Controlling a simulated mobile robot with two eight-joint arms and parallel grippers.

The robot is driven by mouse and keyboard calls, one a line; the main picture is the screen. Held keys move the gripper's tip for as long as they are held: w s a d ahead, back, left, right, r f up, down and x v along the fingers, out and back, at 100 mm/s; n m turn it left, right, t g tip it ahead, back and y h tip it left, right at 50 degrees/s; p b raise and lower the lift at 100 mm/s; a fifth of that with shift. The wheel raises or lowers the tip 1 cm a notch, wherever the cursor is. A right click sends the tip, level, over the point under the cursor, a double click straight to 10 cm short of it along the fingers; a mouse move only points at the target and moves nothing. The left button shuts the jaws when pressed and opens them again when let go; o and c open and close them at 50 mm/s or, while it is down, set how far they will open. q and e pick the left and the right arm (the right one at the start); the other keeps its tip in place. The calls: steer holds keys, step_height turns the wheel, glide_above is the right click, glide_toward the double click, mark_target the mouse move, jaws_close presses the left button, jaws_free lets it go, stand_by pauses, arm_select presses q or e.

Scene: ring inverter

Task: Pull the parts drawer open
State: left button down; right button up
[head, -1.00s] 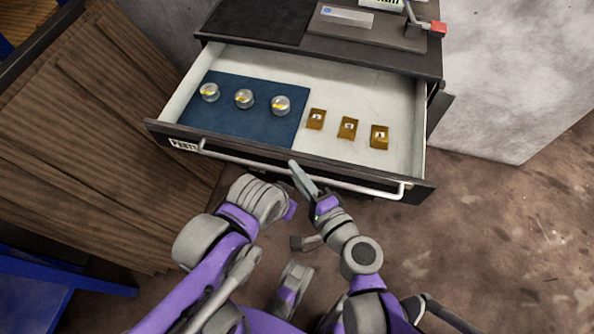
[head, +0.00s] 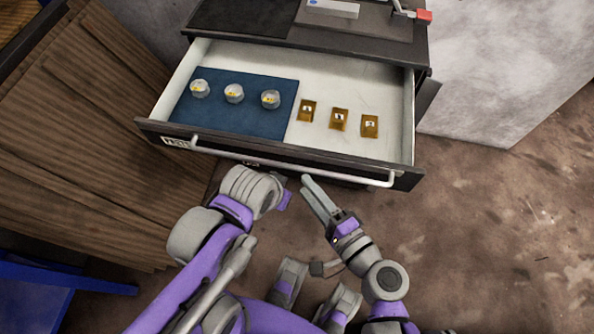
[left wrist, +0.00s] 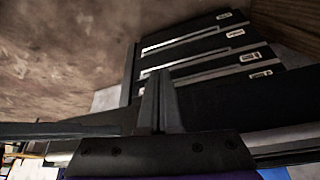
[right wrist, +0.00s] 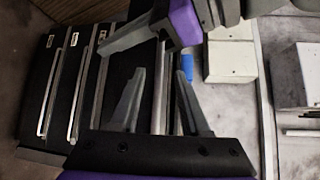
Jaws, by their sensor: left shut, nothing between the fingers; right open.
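The parts drawer (head: 340,152) stands pulled well out of the dark cabinet in the head view, its white inside showing. Its pale bar handle (head: 290,168) runs along the front. My right gripper (head: 306,183) is open and empty, just in front of the handle and apart from it. In the right wrist view its fingers (right wrist: 160,72) are spread, with the bar seen between them. My left gripper is shut and empty; its fingers (left wrist: 160,98) show together in the left wrist view, near the cabinet's drawer fronts. In the head view its fingertips are hidden by its wrist.
In the drawer, three clear round pieces (head: 234,93) lie on a blue mat (head: 240,122), beside three small brown-gold blocks (head: 339,119). The cabinet top (head: 300,28) carries a device with a red part. Wooden boards (head: 80,140) stand at left. Floor at right is clear.

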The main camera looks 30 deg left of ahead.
arm_select(q)
steer(key=shift+r, duration=0.35)
arm_select(e)
steer(key=v, duration=0.2)
steer(key=shift+s+d, duration=0.25)
steer(key=shift+d, duration=0.1)
